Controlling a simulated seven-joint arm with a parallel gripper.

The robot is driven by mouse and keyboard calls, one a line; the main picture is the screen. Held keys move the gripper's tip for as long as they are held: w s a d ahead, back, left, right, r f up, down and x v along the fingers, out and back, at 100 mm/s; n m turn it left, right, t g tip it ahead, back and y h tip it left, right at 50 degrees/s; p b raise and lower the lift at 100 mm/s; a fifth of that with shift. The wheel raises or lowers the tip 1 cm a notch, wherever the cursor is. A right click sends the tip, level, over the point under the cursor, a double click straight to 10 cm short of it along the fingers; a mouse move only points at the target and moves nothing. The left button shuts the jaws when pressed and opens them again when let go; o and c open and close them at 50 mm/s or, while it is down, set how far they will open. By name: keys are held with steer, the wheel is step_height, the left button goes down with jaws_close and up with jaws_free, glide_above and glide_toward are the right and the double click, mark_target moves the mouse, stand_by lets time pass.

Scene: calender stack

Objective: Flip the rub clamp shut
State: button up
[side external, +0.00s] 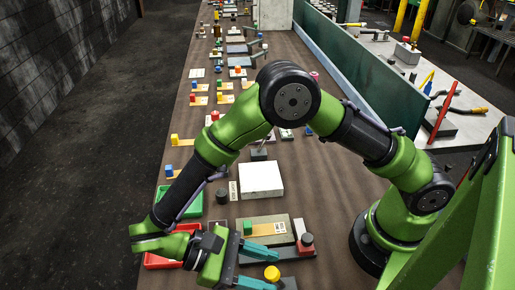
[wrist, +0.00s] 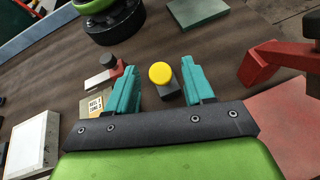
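My gripper (side external: 266,268) is open, its two teal fingers pointing right, low over the bench. In the wrist view its fingers (wrist: 159,80) stand on either side of a yellow round knob (wrist: 161,73) on a dark grey block (wrist: 168,97). The knob also shows in the side view (side external: 272,272). A gap shows left of the knob; the right finger is very close, and contact cannot be told. Beyond the left finger is a labelled beige plate (side external: 262,230) with a white bar and a red block with a black knob (side external: 306,241). I cannot tell for certain which part is the rub clamp.
A white block (side external: 261,179) and a black knob (side external: 222,195) stand farther up the bench. A green tray (side external: 185,207) and a red tray (side external: 155,262) lie near my forearm. In the wrist view, a bent red structure (wrist: 275,62) stands at the right.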

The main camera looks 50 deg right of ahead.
steer(key=v, duration=0.7)
stand_by(0.5)
steer(key=shift+w+a+r, duration=0.1)
steer(key=shift+w, duration=0.05)
steer(key=w+d+r+m+t+y, duration=0.1)
steer(key=w+d+r+t+y, duration=0.1)
steer(key=d+t+y, duration=0.3)
steer(key=w+d+r+m+t, duration=0.1)
steer(key=w+d+r+t, duration=0.1)
steer(key=d, duration=0.5)
steer(key=s+d+r+m+t+y, duration=0.3)
steer(key=d+r+m+t, duration=0.4)
steer(key=d+r+t, duration=0.4)
steer(key=shift+d+y, duration=0.7)
steer(key=shift+d, duration=0.55)
